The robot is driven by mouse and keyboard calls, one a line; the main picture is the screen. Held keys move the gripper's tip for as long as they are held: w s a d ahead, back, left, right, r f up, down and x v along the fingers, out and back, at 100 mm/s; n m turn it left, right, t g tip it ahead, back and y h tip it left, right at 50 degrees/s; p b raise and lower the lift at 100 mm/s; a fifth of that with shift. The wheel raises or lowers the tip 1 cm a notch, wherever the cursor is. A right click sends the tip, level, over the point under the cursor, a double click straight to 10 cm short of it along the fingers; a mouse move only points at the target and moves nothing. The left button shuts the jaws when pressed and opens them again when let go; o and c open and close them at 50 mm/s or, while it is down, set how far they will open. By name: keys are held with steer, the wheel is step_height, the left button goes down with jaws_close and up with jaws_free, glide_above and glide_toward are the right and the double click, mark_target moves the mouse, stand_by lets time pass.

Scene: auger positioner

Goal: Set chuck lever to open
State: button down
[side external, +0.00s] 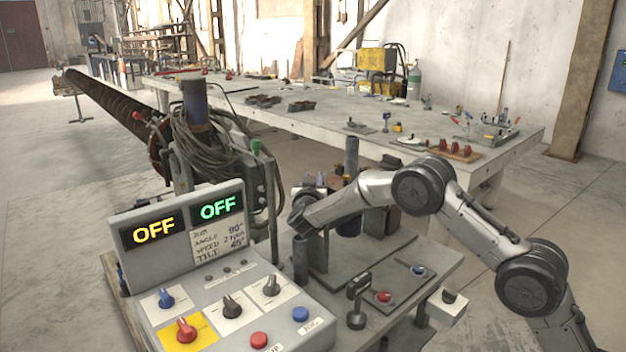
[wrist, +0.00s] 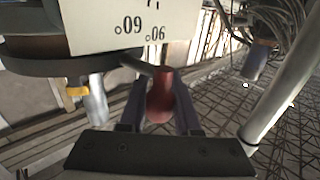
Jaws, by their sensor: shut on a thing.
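In the wrist view a red lever handle (wrist: 160,97) sits between the two dark fingers of my gripper (wrist: 160,110). A short grey rod runs from the handle's top towards a dark round disc (wrist: 50,62) at the upper left. My gripper is shut on this red handle. I cannot tell from this view which marked position the lever is in. In the side view my arm reaches in from the right to behind the control panel; the fingers and the held handle cannot be made out there.
The control panel (side external: 245,300) with knobs and two OFF displays stands in front of my wrist. A bundle of cables (side external: 205,150) hangs beside the machine. A white numbered plate (wrist: 130,25) is above the handle. A long workbench (side external: 330,115) stands behind.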

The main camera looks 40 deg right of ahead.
steer(key=c, duration=0.6)
jaws_free()
steer(key=v, duration=1.3)
steer(key=shift+s+a, duration=0.3)
steer(key=shift+r, duration=0.1)
